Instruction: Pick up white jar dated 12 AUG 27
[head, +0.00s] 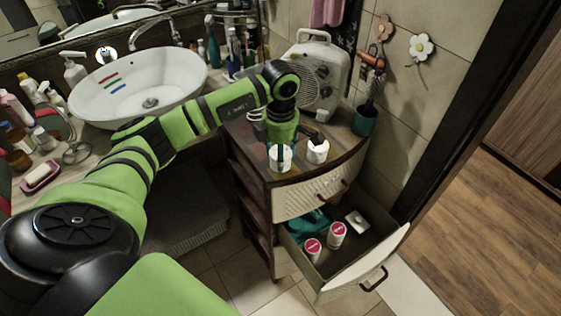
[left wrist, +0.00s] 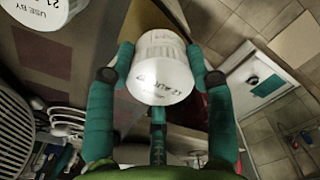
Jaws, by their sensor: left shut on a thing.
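My left gripper (head: 281,148) is at the top of the small cabinet, its teal fingers on both sides of a white jar (head: 280,162). In the left wrist view the held white jar (left wrist: 160,72) sits between the fingertips. In the left wrist view this second jar (left wrist: 45,12) shows "USE BY" and part of a date starting with 21. My right gripper is not in view.
The cabinet's lower drawer (head: 360,275) is open and holds two jars with pink lids (head: 312,247) (head: 337,232), a teal cloth and a white box. A white heater (head: 315,70) and a teal holder (head: 364,122) stand behind. The basin (head: 140,85) is at left.

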